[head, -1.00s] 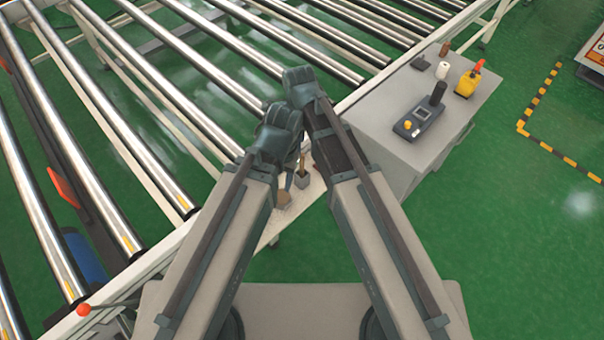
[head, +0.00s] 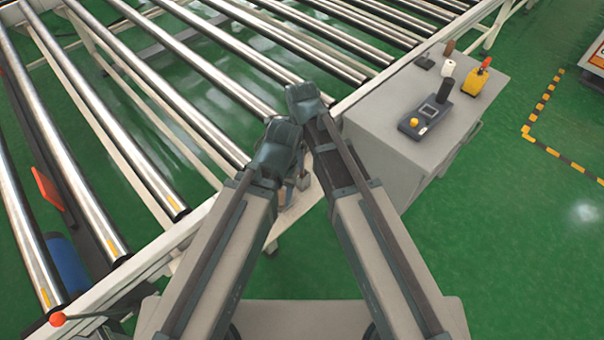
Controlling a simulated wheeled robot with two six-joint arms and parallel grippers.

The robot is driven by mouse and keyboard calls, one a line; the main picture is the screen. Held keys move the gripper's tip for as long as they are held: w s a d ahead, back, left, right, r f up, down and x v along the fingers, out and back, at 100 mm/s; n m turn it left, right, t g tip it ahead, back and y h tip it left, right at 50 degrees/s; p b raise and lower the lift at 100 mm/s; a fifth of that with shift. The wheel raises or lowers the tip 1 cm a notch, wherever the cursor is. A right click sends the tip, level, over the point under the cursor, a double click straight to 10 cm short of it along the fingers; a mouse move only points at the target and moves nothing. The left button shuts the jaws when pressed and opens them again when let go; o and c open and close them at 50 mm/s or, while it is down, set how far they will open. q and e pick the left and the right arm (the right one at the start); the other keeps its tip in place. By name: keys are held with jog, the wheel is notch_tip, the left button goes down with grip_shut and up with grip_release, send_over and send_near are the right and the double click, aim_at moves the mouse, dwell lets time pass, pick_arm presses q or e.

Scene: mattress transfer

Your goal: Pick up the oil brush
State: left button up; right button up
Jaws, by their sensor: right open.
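Both my arms reach forward from the bottom of the head view, and their wrists come close together over the pale ledge beside the rollers. My right gripper (head: 299,172) is below its bent wrist, in the narrow gap between the arms. It is open, though its fingers are mostly hidden. My left wrist covers the left gripper. A small grey block-like holder (head: 303,182) shows in the gap on the ledge. The oil brush cannot be made out clearly; the wrists cover most of that spot.
A roller conveyor (head: 120,130) fills the left and back. A grey cabinet (head: 385,150) at the right carries a control box (head: 425,120), a yellow bottle (head: 476,80), a white roll (head: 448,68) and small dark items. Green floor (head: 510,240) is free at the right.

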notch_tip(320, 180, down, 3)
jog(key=shift+r+b, duration=0.2)
jog(key=shift+b, duration=0.6)
pick_arm(q)
notch_tip(320, 180, down, 2)
jog(key=shift+f, duration=0.2)
pick_arm(e)
jog(key=shift+r, duration=0.1)
grip_shut()
